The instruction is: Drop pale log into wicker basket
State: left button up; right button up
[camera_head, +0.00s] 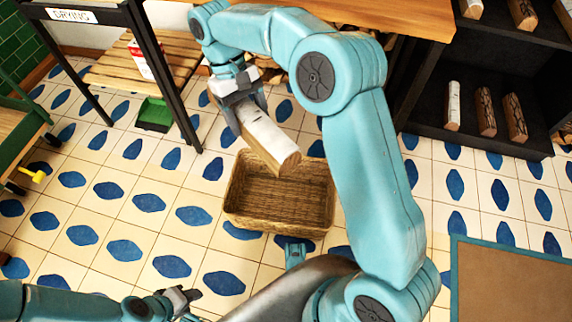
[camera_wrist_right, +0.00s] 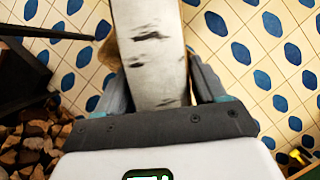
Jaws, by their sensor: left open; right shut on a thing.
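The pale log (camera_head: 262,137), white-barked with dark marks and a tan split side, hangs above the wicker basket (camera_head: 279,215). My right gripper (camera_head: 241,100) is shut on one end of it; the log's other end points down over the basket's back rim. In the right wrist view the pale log (camera_wrist_right: 152,50) lies between the two fingers of the right gripper (camera_wrist_right: 165,88). The basket stands on the tiled floor and the inside that shows is empty. My left gripper (camera_head: 190,299) is open and empty at the bottom left, apart from the basket.
A dark shelf (camera_head: 490,138) with several logs stands at the right. A rack labelled DRYING (camera_head: 72,14) with a wooden slatted shelf stands at the upper left, a green dustpan (camera_head: 154,114) by it. A brown mat (camera_head: 510,280) lies at the lower right. Tiles left of the basket are clear.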

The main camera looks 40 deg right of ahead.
jog(key=w+d+f+n+h, duration=0.1)
jog(key=d+f+n, duration=0.3)
jog(key=f, duration=0.4)
jog(key=w+d+f+n+h, duration=0.1)
jog(key=d+f+n+h, duration=0.15)
jog(key=d+f, duration=0.45)
pick_arm(q)
jog(key=w+f+b, duration=0.2)
jog(key=f+b, duration=0.1)
jog(key=shift+w+a+f+t, duration=0.1)
jog(key=shift+w+t, duration=0.05)
jog(key=shift+t, duration=0.15)
pick_arm(e)
notch_tip(320, 180, down, 23)
jog(key=s+a+n+t, duration=0.1)
jog(key=n+t, duration=0.3)
jog(key=n, duration=0.6)
jog(key=shift+a+r+h, duration=0.15)
jog(key=shift+a+h, duration=0.05)
jog(key=shift+h, duration=0.25)
jog(key=shift+s, duration=0.1)
